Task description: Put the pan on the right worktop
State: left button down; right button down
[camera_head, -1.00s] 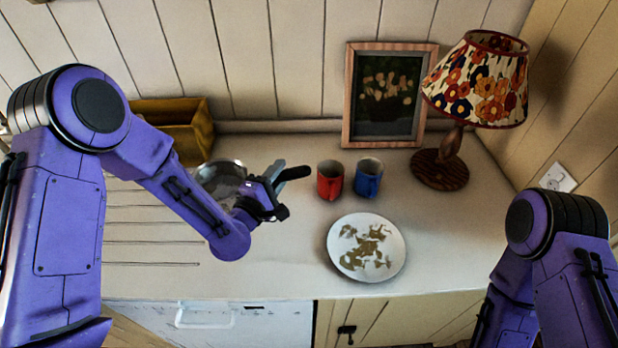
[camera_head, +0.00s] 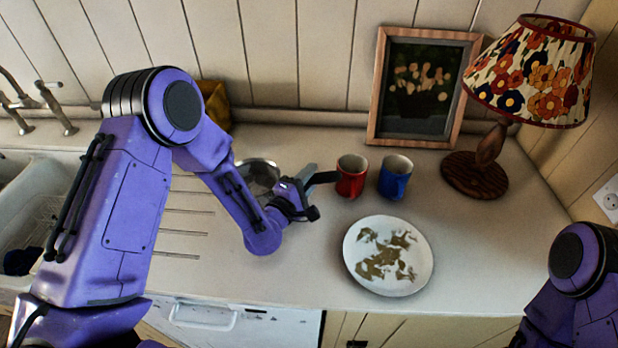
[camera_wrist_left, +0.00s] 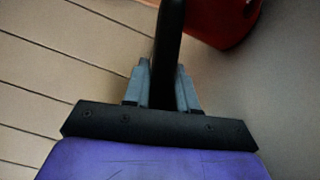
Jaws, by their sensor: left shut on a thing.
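The pan (camera_head: 260,174) is a round, shiny metal one, partly hidden behind my left wrist. Its dark handle (camera_head: 323,178) points right, with its tip just left of the red mug in the picture. My left gripper (camera_head: 304,186) is shut on this handle. In the left wrist view the handle (camera_wrist_left: 168,45) runs between the two grey fingers (camera_wrist_left: 160,90). I cannot tell whether the pan rests on the worktop or hangs just above it. The pale worktop (camera_head: 480,240) runs from the sink to the right wall. My right gripper is out of view.
A red mug (camera_head: 351,177) and a blue mug (camera_head: 394,178) stand close to the handle. A patterned plate (camera_head: 415,263), a framed picture (camera_head: 414,88) and a floral lamp (camera_head: 535,70) occupy the right half. A sink (camera_head: 35,195) is at the left. Bare worktop shows right of the plate.

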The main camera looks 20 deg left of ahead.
pick_arm(q)
jog(key=shift+f, duration=0.15)
jog(key=c, duration=0.9)
grip_release()
jog(key=shift+r, duration=0.25)
jog(key=b+v, duration=0.1)
jog(key=v, duration=0.2)
jog(key=b+v, duration=0.1)
jog(key=v, duration=0.2)
jog(key=b+v, duration=0.2)
jog(key=v, duration=0.1)
jog(key=shift+s+f, duration=0.1)
jog(key=shift+f, duration=0.2)
jog(key=shift+s+a+r+p, duration=0.15)
jog(key=shift+s+p, duration=0.1)
jog(key=shift+s, duration=0.35)
jog(key=shift+s+a+r+p, duration=0.1)
jog(key=shift+s+r+p, duration=0.15)
jog(key=shift+s, duration=0.35)
jog(key=shift+s+a+f, duration=0.1)
jog(key=shift+s+f, duration=0.05)
jog(key=shift+s, duration=0.05)
